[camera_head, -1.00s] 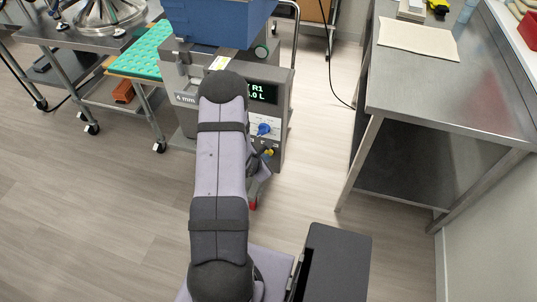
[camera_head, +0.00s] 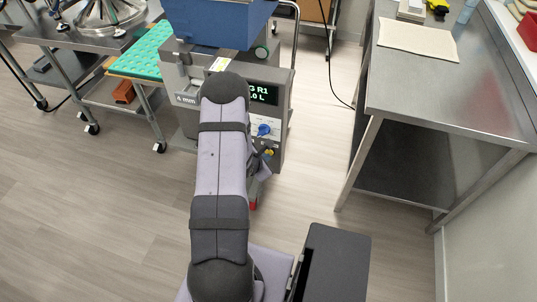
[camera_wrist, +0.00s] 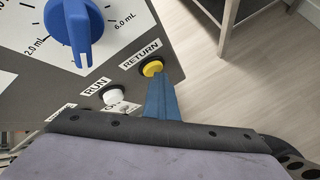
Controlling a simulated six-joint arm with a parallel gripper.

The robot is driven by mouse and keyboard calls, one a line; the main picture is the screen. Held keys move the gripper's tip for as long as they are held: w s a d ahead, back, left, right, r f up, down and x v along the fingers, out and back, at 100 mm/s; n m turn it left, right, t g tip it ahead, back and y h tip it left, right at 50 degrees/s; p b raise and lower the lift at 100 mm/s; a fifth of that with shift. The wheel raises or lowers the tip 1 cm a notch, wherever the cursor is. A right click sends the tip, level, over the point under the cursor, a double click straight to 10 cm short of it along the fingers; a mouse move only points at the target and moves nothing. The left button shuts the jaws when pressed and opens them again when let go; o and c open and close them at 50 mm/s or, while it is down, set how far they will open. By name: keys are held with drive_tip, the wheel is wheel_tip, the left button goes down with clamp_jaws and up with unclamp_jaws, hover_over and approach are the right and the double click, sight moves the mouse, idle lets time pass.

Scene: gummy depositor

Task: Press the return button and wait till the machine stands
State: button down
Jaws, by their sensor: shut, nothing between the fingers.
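The yellow return button (camera_wrist: 152,68) sits in a black ring beside its RETURN label on the machine's front panel. It also shows small in the head view (camera_head: 270,152). My gripper (camera_wrist: 159,82) is shut and empty, its blue fingers overlapping the button's lower edge in the wrist view. I cannot tell whether they press it. The depositor machine (camera_head: 284,115) has a blue hopper (camera_head: 220,22) on top and a lit display (camera_head: 264,93), where "R1" and ".0 L" are readable. My arm hides part of its front.
The white RUN button (camera_wrist: 112,97) is just left of the return button, with a partly hidden control below. A blue volume knob (camera_wrist: 80,25) is above. A green tray (camera_head: 140,52) stands left of the machine, a steel table (camera_head: 425,85) right. Floor between is clear.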

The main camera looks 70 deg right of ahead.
drive_tip(key=shift+r, duration=0.15)
drive_tip(key=a+p, duration=0.1)
drive_tip(key=a, duration=0.5)
idle(0.5)
idle(0.3)
